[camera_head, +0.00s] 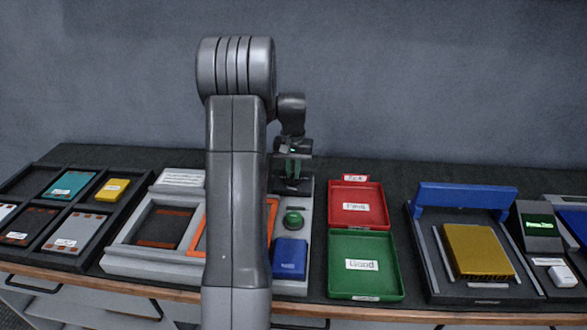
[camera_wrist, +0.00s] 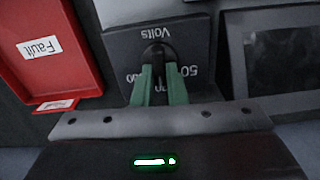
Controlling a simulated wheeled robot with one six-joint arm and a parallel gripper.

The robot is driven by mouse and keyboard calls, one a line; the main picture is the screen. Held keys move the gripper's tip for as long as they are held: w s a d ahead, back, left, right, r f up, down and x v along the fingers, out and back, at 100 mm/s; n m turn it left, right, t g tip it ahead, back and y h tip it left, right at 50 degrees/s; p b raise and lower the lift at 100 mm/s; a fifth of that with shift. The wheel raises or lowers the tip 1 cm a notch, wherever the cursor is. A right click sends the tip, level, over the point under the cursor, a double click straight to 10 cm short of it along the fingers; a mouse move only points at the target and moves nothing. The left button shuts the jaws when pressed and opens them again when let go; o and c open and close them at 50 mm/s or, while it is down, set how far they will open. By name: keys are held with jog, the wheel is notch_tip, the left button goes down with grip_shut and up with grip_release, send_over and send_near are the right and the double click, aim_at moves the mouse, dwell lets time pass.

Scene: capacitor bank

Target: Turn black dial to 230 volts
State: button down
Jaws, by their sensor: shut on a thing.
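The black dial (camera_wrist: 158,54) shows in the wrist view on a dark panel (camera_wrist: 190,32). The panel reads "Volts" upside down, with "50" and other partly hidden numbers around the dial. My gripper (camera_wrist: 160,75) has its two green fingers on either side of the dial, shut on it. The fingers hide part of the dial and some numbers, so I cannot tell its setting. In the head view my gripper (camera_head: 293,160) is at the dark panel behind the green button; the dial itself is hidden there.
A red tray (camera_head: 357,205) labelled "Fault" and a green tray (camera_head: 365,264) labelled "Good" lie right of the panel. A green button (camera_head: 293,219) and a blue block (camera_head: 290,258) are in front. A yellow block (camera_head: 478,251) sits in a fixture further right. Compartment trays stand left.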

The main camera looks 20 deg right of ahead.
aim_at(293, 173)
jog(key=shift+n, duration=0.3)
jog(key=c, duration=1.5)
grip_release()
jog(key=shift+o, duration=0.2)
notch_tip(293, 173, up, 14)
jog(key=shift+f, duration=0.1)
notch_tip(293, 173, down, 14)
jog(key=shift+r, duration=0.1)
